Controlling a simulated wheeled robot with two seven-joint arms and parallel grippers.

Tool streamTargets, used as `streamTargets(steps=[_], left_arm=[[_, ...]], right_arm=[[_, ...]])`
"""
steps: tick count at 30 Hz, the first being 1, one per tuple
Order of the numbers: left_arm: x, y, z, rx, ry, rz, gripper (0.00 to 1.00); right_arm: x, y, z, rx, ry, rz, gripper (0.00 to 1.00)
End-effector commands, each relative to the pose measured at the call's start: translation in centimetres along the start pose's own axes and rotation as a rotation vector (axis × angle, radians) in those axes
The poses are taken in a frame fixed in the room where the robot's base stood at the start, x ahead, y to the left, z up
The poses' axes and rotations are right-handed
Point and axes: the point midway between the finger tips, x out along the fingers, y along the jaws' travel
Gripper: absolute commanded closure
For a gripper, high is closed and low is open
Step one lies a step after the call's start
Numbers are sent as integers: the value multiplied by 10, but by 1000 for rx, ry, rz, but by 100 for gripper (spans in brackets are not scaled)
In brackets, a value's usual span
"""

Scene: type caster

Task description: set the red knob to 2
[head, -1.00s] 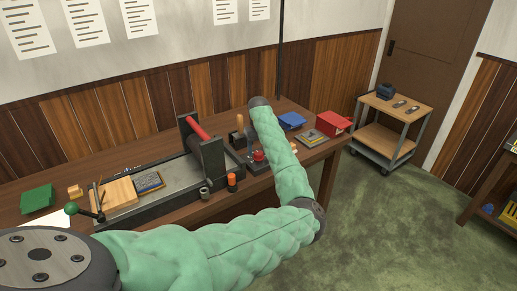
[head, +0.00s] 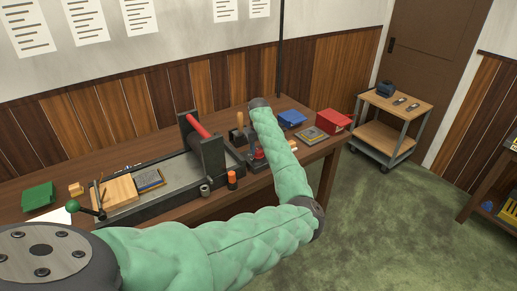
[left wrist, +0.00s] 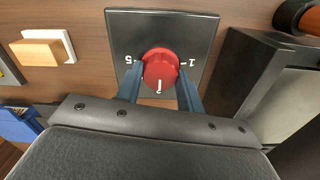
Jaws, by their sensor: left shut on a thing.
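The red knob (left wrist: 160,68) sits on a dark square plate (left wrist: 172,22) with white marks around it. In the left wrist view the marks look like a 5 on the left, a 1 on the right and a partly covered digit at the bottom. My right gripper is not in view.
The wooden bench holds a machine with a red roller (head: 197,126) left of the plate, and an orange-topped cylinder (head: 232,180). A blue box (head: 291,118) and red box (head: 332,121) stand to the right.

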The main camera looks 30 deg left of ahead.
Motion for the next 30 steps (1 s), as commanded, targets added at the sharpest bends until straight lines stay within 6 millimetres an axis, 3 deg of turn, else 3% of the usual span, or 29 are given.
streamTargets(steps=[8, 21, 30], left_arm=[[-1, 0, 0, -134, 0, 0, 85], [-1, 1, 0, -519, 0, 1, 85], [-1, 1, 0, -728, 1, 1, 85]], right_arm=[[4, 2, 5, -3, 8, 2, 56], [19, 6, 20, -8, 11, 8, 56], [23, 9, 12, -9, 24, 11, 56]])
